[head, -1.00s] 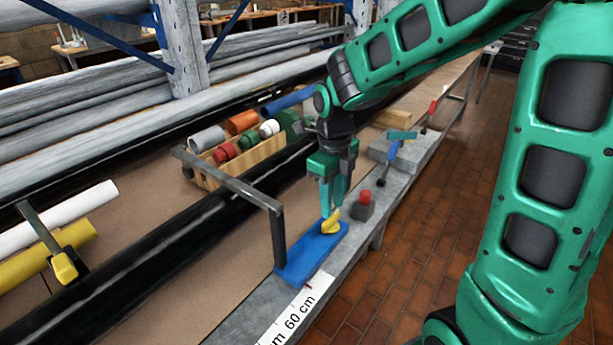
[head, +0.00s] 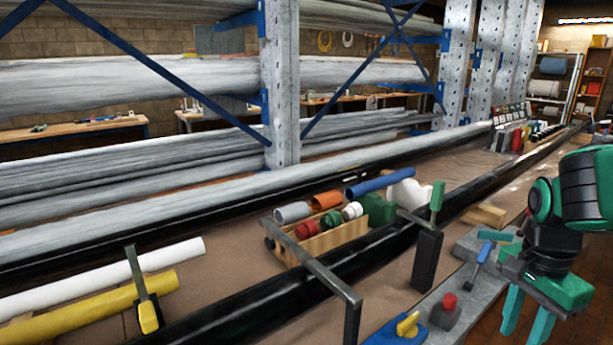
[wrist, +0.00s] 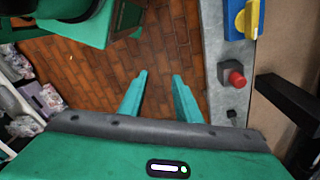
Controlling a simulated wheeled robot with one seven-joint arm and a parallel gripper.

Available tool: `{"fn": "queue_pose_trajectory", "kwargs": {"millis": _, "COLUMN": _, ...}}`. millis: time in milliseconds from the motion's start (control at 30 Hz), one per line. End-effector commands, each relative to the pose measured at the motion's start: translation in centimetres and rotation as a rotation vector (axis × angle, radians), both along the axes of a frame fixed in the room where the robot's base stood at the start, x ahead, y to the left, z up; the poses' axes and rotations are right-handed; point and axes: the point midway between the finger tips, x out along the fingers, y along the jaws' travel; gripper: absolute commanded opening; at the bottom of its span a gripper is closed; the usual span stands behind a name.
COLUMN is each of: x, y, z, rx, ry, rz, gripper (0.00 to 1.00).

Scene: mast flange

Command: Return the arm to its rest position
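My gripper (head: 525,322) shows at the lower right of the head view, beyond the right edge of the bench, with teal fingers pointing down. In the wrist view its two fingers (wrist: 158,98) stand apart with nothing between them and bare brick floor below. The green arm link above it is cut off by the right edge of the head view.
A blue plate (head: 385,334) with a yellow knob (head: 407,325) and a grey block with a red button (head: 449,302) sit on the bench edge. A dark upright post (head: 427,262) and a wooden crate of coloured cylinders (head: 335,240) stand behind.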

Motion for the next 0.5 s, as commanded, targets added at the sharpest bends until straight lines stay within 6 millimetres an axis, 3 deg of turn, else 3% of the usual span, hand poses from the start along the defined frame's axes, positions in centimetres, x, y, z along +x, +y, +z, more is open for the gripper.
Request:
{"fn": "queue_pose_trajectory", "kwargs": {"millis": 300, "x": -6.4, "y": -2.5, "z": 0.4, "rx": 0.05, "ry": 0.015, "rz": 0.485, "gripper": 0.31}}
{"fn": "queue_pose_trajectory", "kwargs": {"millis": 500, "x": -9.0, "y": -2.9, "z": 0.2, "rx": 0.077, "ry": 0.012, "rz": 0.713, "gripper": 0.31}}
